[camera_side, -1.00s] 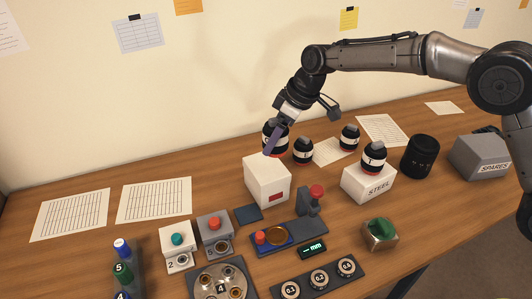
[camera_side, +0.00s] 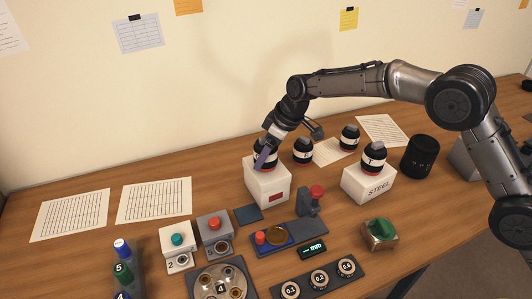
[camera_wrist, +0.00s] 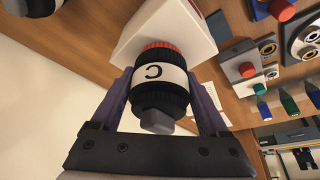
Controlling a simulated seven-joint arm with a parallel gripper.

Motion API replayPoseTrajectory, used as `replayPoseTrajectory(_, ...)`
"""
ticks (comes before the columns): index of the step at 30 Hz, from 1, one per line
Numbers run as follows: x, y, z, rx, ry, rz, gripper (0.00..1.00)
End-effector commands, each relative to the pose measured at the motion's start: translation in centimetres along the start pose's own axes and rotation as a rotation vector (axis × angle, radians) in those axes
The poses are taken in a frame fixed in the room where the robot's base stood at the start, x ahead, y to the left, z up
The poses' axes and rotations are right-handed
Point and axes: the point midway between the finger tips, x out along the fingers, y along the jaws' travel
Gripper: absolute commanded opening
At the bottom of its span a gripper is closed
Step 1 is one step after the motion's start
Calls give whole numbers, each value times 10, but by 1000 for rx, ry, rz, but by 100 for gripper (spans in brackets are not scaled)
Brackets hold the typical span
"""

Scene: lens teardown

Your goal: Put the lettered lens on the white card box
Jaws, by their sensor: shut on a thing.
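The white card box (camera_side: 268,187) with a red label stands mid-table in the side view; it also shows in the wrist view (camera_wrist: 187,22). The lens (camera_wrist: 161,98) is black with a white band lettered C, a grey cap and a red ring. My gripper (camera_wrist: 160,85) is shut on its sides, one purple finger each side. The red-ring end faces the box. In the side view the lens (camera_side: 270,146) is upright over the box top, partly hidden by my gripper (camera_side: 262,160). I cannot tell whether it touches the box.
Two similar lenses (camera_side: 303,151) (camera_side: 349,138) stand behind, right of the box. Another lens (camera_side: 373,156) sits on the box marked STEEL (camera_side: 364,184). A black cylinder (camera_side: 419,157) stands further right. Button blocks (camera_side: 176,250) and a dark fixture (camera_side: 290,237) are in front.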

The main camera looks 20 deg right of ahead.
Motion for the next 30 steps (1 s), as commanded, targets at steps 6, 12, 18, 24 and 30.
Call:
replayPoseTrajectory(6, 3, 0, 0, -1, 6, 2, 0)
replayPoseTrajectory(12, 9, 0, 3, -1, 2, 1, 0)
replayPoseTrajectory(18, 16, -1, 9, 1, -11, -4, 86)
replayPoseTrajectory(24, 15, 0, 8, 1, -10, -3, 100)
replayPoseTrajectory(30, 14, 0, 8, 1, -8, -2, 100)
